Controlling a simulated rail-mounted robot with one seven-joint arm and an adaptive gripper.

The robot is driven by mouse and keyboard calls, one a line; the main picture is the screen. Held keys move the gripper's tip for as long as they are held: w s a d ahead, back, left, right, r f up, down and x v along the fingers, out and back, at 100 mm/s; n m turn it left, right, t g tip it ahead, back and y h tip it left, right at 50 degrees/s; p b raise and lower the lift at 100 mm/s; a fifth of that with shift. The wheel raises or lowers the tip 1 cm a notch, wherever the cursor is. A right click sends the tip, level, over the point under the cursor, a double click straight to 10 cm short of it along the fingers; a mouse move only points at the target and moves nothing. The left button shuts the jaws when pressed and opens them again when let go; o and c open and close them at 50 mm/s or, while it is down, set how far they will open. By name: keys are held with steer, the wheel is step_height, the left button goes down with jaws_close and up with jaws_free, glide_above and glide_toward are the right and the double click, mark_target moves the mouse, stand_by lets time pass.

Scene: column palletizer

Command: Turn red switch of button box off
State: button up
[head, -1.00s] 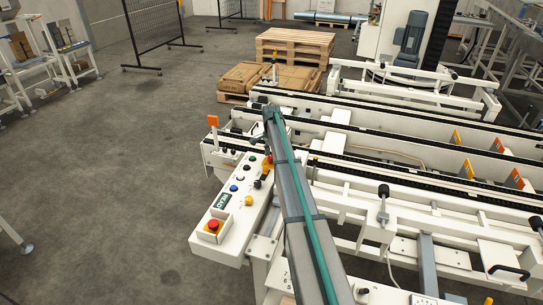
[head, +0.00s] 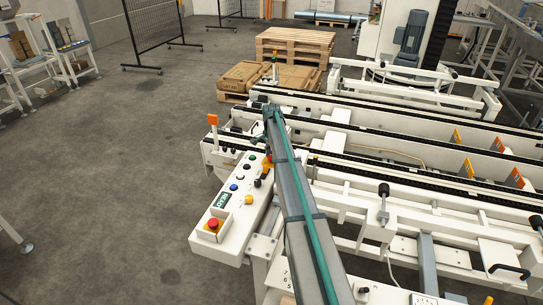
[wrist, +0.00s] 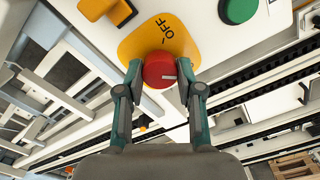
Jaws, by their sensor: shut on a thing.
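In the head view the white button box (head: 230,215) stands left of my arm. There the switch is mostly hidden by my gripper and arm.
A green button (wrist: 238,10) and an orange switch (wrist: 97,8) flank the yellow plate. A red emergency button (head: 213,224) sits at the box's near end. White conveyor frames (head: 400,215) fill the right; open floor (head: 110,190) lies left.

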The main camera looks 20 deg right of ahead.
steer(key=n, duration=0.4)
steer(key=shift+b, duration=0.35)
steer(key=n, duration=0.4)
steer(key=shift+n+b, duration=0.3)
steer(key=n, duration=0.4)
steer(key=shift+n+b, duration=0.3)
steer(key=shift+n, duration=1.8)
steer(key=o, duration=1.1)
steer(key=shift+o, duration=0.2)
step_height(320, 180, up, 12)
